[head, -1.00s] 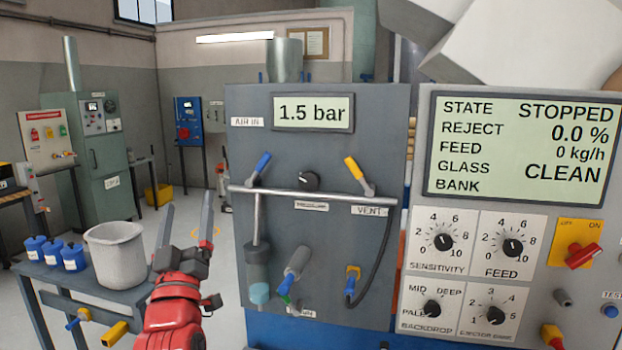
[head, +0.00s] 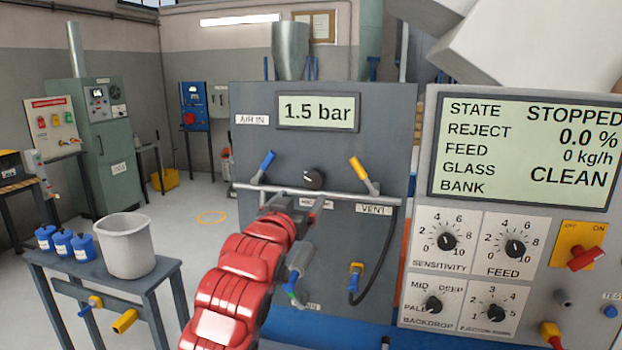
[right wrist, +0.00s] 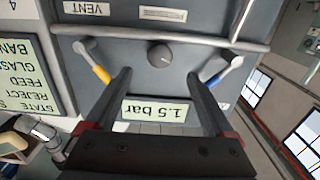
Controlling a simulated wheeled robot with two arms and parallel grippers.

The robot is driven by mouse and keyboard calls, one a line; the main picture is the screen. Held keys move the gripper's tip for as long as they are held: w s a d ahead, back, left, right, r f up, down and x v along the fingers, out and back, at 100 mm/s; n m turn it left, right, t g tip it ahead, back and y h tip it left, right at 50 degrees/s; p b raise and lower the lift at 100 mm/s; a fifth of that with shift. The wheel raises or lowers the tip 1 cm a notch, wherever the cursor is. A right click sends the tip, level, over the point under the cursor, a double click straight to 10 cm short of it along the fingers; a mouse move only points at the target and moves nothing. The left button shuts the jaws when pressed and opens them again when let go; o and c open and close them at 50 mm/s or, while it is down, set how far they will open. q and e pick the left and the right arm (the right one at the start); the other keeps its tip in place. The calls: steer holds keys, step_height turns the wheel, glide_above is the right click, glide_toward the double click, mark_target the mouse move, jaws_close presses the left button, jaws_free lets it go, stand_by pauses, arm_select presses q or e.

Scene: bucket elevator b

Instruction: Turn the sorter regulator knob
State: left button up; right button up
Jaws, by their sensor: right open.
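The regulator knob (head: 314,178) is a small round black knob on the grey panel (head: 250,150), under a display reading 1.5 bar (head: 318,112). My right gripper (head: 295,203) is in front of the panel, just below and left of the knob in the head view. In the right wrist view my right gripper (right wrist: 159,78) is open and empty, its two dark fingers spread. The knob (right wrist: 160,55) shows beyond and between the fingertips there, with no visible contact. Part of the gripper is hidden behind my red wrist in the head view. My left gripper is not in view.
A horizontal metal pipe (head: 345,194) crosses the panel just below the knob. A blue-handled valve (head: 267,162) and a yellow-handled valve (head: 358,167) flank it. A control panel with dials (head: 515,247) stands right. A table with a grey bucket (head: 125,245) stands left.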

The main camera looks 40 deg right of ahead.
mark_target(313, 182)
steer(key=p+x, duration=0.2)
steer(key=x, duration=0.5)
steer(key=shift+w+d+r, duration=0.1)
steer(key=shift+w+d, duration=0.1)
steer(key=shift+d, duration=0.05)
steer(key=shift+w+d+p, duration=0.35)
steer(key=shift+w+d, duration=0.05)
steer(key=shift+w, duration=0.05)
